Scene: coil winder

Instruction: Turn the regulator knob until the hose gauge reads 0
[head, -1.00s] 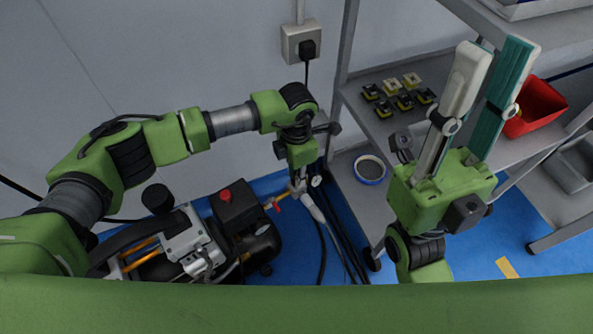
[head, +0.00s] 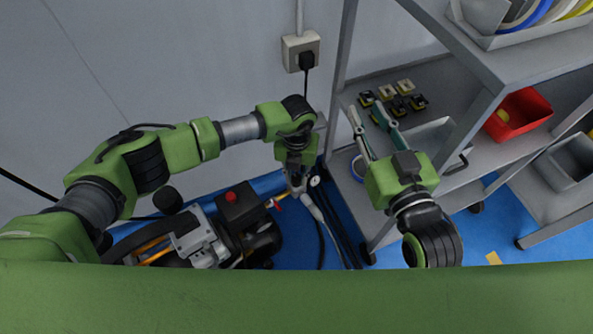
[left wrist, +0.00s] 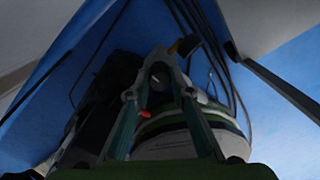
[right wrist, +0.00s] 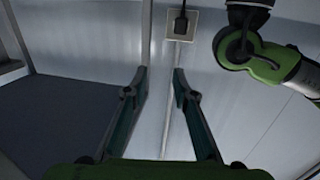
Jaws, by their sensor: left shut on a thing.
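The hose gauge (head: 315,181) is a small pale round dial beside my left fingertips in the head view; its reading is too small to tell. My left gripper (head: 297,184) points down at the hose fitting and is shut on the regulator knob, which its fingers mostly hide. The left wrist view shows the two left fingers (left wrist: 160,72) converging there, with a red part below. My right gripper (head: 366,112) is empty and open in front of the shelf. The right wrist view shows a gap between its fingertips (right wrist: 160,73).
A black compressor (head: 262,242) with a red button (head: 231,196) stands on the blue floor at lower left. A metal shelf (head: 372,222) stands to the right, with several small yellow-and-black parts and a red bin (head: 522,112). A wall socket (head: 301,50) is behind.

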